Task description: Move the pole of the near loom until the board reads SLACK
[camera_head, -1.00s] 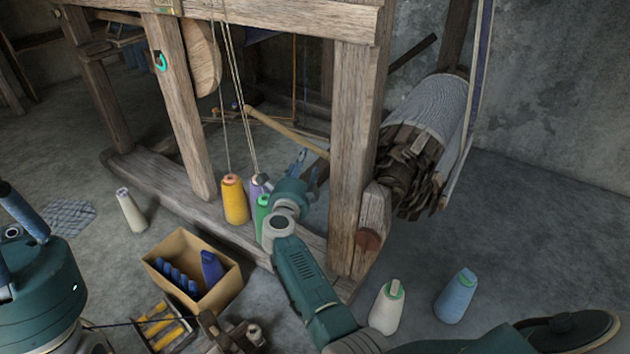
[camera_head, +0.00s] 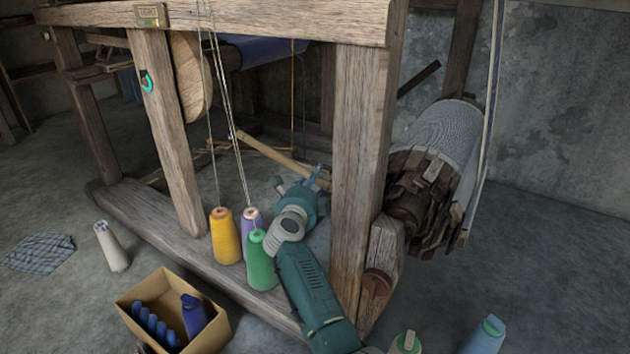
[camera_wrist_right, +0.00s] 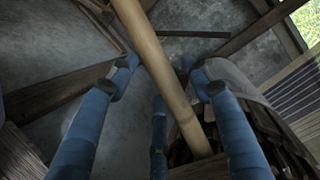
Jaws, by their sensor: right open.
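The pole (camera_head: 275,153) is a pale wooden stick slanting down to the right inside the near loom (camera_head: 360,150), its lower end passing behind the front post. My right arm reaches in beside the post, and my right gripper (camera_head: 316,178) is close to the pole's lower part, partly hidden. In the right wrist view the pole (camera_wrist_right: 150,45) runs between the spread blue fingers of the open gripper (camera_wrist_right: 162,84); I cannot tell whether they touch it. My left gripper is out of view.
Yellow (camera_head: 226,238), purple and green (camera_head: 260,265) thread cones stand on the loom's bottom beam near my right arm. A cardboard box (camera_head: 215,333) and a white cone (camera_head: 111,246) are on the floor at left. A cloth roll (camera_head: 445,135) hangs right of the post.

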